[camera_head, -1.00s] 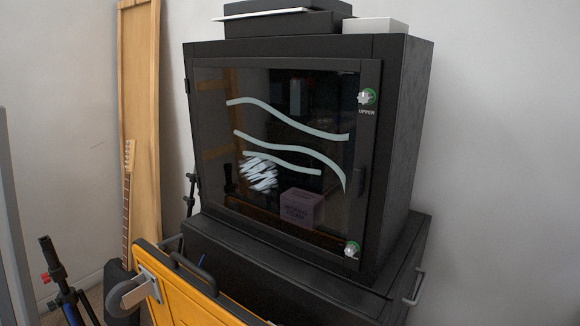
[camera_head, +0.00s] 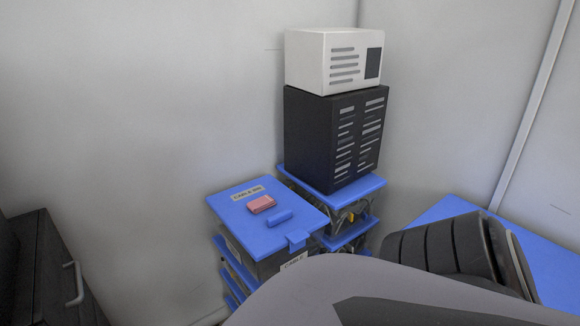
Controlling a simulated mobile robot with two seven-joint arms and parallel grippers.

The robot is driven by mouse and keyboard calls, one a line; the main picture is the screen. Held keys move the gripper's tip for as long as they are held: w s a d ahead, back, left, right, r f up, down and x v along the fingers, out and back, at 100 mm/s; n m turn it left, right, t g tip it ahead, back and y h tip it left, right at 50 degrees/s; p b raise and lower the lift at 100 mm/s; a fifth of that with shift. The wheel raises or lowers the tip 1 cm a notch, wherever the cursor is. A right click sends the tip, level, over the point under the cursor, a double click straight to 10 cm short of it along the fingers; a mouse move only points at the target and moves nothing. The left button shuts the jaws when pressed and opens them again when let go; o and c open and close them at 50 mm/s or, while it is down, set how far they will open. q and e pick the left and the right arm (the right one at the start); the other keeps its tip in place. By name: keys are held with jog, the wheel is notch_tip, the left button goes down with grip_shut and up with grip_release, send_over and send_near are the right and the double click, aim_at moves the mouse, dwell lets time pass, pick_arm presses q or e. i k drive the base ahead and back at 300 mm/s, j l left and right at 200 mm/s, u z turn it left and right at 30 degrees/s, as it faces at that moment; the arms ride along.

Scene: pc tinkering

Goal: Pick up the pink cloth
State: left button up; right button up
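A small pink folded block-like piece, the pink cloth (camera_head: 262,204), lies on the blue lid (camera_head: 230,204) of a bin stack left of centre. A small blue bar-shaped handle (camera_head: 279,218) sits just beside it on the lid. Nothing touches the cloth from above. Neither of my grippers' fingertips shows. A smooth grey curved form fills the bottom right foreground and hides part of the bins' lower front.
A second blue-lidded bin (camera_head: 362,190) behind carries a black vented box (camera_head: 335,138) with a white box (camera_head: 334,61) on top. A dark cabinet (camera_head: 45,270) stands at far left. A black ribbed object (camera_head: 440,248) and a blue surface (camera_head: 530,260) are at right.

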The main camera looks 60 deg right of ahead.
aim_at(260, 204)
jog(key=z, duration=1.8)
jog(key=u, duration=2.25)
jog(key=l+z, duration=0.1)
jog(key=z, duration=2.1)
